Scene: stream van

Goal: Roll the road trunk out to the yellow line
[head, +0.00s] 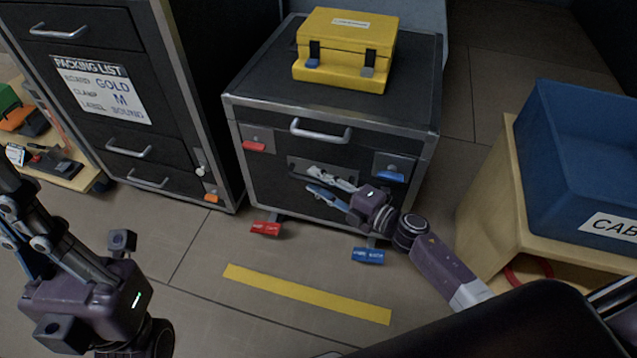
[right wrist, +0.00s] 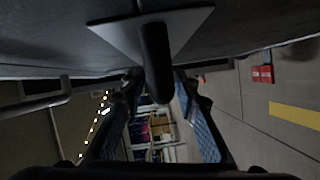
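The road trunk (head: 265,183) is a black case with metal edges, standing upright behind the yellow line (head: 305,293), with bare floor between. Its front has a silver handle (head: 320,133) near the top and a lower plate with a dark handle, which shows in the right wrist view (right wrist: 155,62). My right gripper (head: 318,184) is at this lower plate. Its fingers are spread on either side of the dark handle, not closed on it. My left gripper's body shows at lower left; its fingertips are unclear. A red pedal (head: 265,229) and blue pedal (head: 368,256) stick out at the trunk's base.
A yellow case (head: 346,50) sits on the trunk. A tall black cabinet (head: 190,110) with a packing list (head: 100,88) stands close at left. A blue bin (head: 580,160) on a wooden stand (head: 490,205) is at right. The floor around the yellow line is clear.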

